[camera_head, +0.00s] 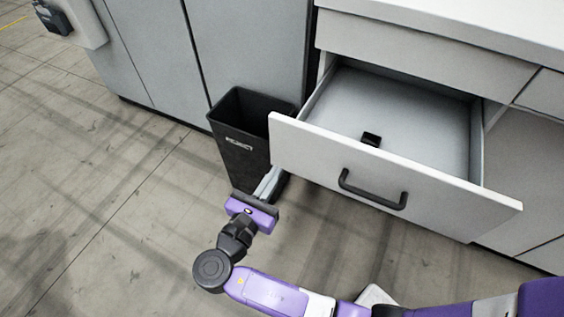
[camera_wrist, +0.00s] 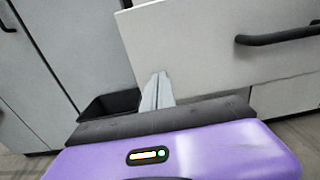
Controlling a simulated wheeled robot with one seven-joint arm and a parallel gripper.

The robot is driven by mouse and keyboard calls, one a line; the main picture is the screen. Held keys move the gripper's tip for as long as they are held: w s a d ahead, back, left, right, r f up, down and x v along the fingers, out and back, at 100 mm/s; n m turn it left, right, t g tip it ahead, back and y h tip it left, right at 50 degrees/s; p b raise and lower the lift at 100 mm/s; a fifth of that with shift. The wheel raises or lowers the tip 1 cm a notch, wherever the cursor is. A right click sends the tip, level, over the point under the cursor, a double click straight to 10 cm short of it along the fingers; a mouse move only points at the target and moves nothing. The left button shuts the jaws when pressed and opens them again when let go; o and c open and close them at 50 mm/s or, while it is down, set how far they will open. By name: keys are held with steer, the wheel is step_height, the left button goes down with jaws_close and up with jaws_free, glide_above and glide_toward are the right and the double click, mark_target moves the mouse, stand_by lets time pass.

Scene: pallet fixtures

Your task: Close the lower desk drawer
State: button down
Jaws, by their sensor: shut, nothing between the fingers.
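The lower desk drawer (camera_head: 400,185) is pulled far out, with a light grey front and a dark bar handle (camera_head: 373,190). Its front also shows in the wrist view (camera_wrist: 205,50), with the handle (camera_wrist: 280,36) at the right. A small black object (camera_head: 371,139) lies inside the drawer near the front panel. My gripper (camera_head: 272,178) is shut and empty, near the left lower corner of the drawer front. In the wrist view its fingers (camera_wrist: 158,86) overlap the drawer front's lower left edge. I cannot tell whether they touch it.
A black bin (camera_head: 240,140) stands left of the drawer, close behind my gripper. Grey cabinets (camera_head: 165,50) stand at the back left. The desk has a closed upper drawer (camera_head: 420,50) under its white top (camera_head: 480,20). The floor (camera_head: 90,190) at left is clear.

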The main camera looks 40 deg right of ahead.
steer(key=shift+x, duration=2.35)
glide_toward(326, 102)
steer(key=w+d+r, duration=0.1)
steer(key=d, duration=0.1)
steer(key=w+d+r, duration=0.1)
steer(key=d+r, duration=0.1)
steer(key=d, duration=0.1)
steer(key=w+d+r, duration=0.1)
steer(key=d, duration=0.2)
steer(key=shift+w+d+r+b, duration=0.1)
steer(key=shift+d+r+b, duration=0.05)
steer(key=shift+r+b, duration=0.2)
steer(key=shift+w+d, duration=0.2)
steer(key=shift+d, duration=0.4)
steer(key=shift+w+d+r, duration=0.1)
steer(key=shift+d+r, duration=0.05)
steer(key=shift+r, duration=0.1)
steer(key=shift+d, duration=0.1)
